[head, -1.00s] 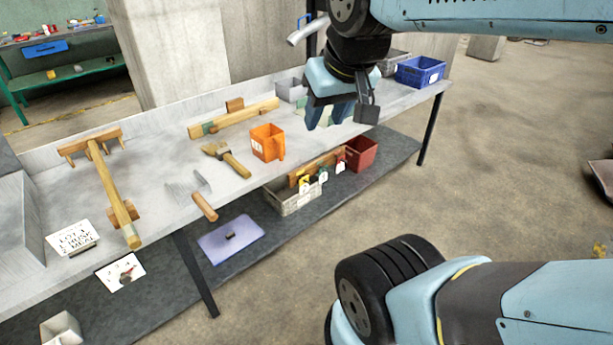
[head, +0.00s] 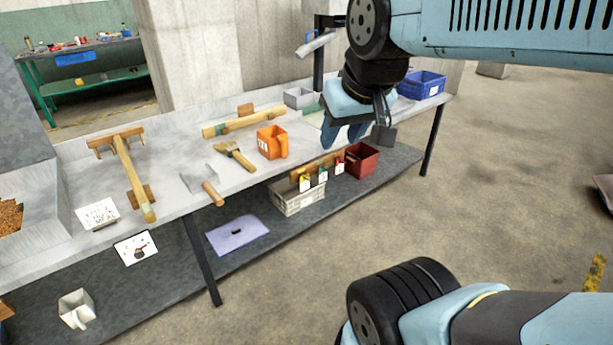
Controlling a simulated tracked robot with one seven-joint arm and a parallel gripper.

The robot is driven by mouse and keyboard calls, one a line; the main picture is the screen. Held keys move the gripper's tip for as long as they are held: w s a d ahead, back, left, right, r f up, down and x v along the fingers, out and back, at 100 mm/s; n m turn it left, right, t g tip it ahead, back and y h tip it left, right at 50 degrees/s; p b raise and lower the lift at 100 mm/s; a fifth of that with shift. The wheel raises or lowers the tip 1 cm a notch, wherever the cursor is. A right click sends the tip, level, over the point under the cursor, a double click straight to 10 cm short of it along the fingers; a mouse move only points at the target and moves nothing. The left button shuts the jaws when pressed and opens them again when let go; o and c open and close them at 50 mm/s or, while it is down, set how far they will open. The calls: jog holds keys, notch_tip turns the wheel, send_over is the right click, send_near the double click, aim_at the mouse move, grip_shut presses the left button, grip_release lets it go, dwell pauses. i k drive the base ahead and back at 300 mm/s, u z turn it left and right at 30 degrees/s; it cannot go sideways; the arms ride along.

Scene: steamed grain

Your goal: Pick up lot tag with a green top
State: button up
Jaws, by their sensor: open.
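Three lot tags hang in a row on a wooden rack (head: 320,163) at the bench's front edge, above the lower shelf. The middle tag (head: 322,176) has a green top and a white lower part. A yellow-topped tag (head: 305,182) hangs to its left and a red-topped tag (head: 339,167) to its right. My gripper (head: 343,132) is open and empty, pointing down over the right part of the bench. In the picture it is above and slightly right of the green-topped tag, clearly apart from it.
A grey crate (head: 300,202) and a red bin (head: 361,161) stand below the tags. A blue bin (head: 421,85) stands at the right end. The floor in front is clear.

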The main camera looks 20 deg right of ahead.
aim_at(323, 175)
jog(key=z, duration=0.15)
jog(key=i, duration=0.9)
jog(key=u, duration=0.05)
